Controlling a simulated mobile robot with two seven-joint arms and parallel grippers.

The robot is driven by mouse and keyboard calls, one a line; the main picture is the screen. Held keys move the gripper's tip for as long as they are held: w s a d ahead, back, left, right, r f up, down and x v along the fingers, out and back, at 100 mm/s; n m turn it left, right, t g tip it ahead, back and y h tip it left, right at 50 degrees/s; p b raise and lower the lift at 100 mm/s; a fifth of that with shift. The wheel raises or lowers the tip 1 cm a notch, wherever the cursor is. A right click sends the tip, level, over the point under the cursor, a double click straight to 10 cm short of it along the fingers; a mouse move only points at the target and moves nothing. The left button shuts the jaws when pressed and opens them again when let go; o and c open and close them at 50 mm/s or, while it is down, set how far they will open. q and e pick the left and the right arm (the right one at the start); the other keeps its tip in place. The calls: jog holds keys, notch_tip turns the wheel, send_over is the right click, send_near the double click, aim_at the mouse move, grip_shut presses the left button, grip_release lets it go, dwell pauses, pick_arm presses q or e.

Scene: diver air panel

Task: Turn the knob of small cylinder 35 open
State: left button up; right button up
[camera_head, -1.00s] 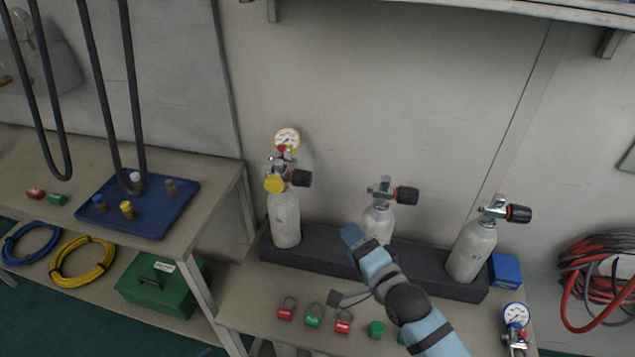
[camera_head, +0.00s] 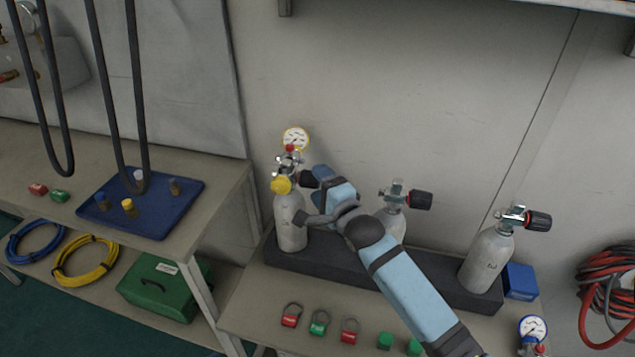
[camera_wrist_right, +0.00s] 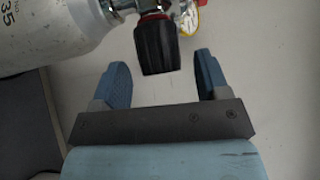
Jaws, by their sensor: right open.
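Small cylinder 35 (camera_head: 290,222) stands upright in the dark rack at the left end. It carries a valve, a yellow cap (camera_head: 281,185) and a round gauge (camera_head: 295,139). In the right wrist view the cylinder (camera_wrist_right: 45,35) shows the number 35, with its black knob (camera_wrist_right: 157,46) pointing toward the gripper. The right gripper (camera_wrist_right: 163,75) is open, with one blue finger on each side below the knob. The knob's end lies near the gap between the fingertips, and I see no grip on it. In the head view the right gripper (camera_head: 318,177) partly hides the knob. The left gripper is out of view.
Two more cylinders (camera_head: 393,222) (camera_head: 487,258) with black knobs stand in the rack (camera_head: 345,265). Red and green padlocks (camera_head: 290,320) and green caps lie on the front of the bench. A blue box (camera_head: 520,281) and another gauge (camera_head: 533,327) are at right.

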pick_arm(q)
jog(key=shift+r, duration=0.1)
pick_arm(e)
jog(key=shift+x, duration=0.85)
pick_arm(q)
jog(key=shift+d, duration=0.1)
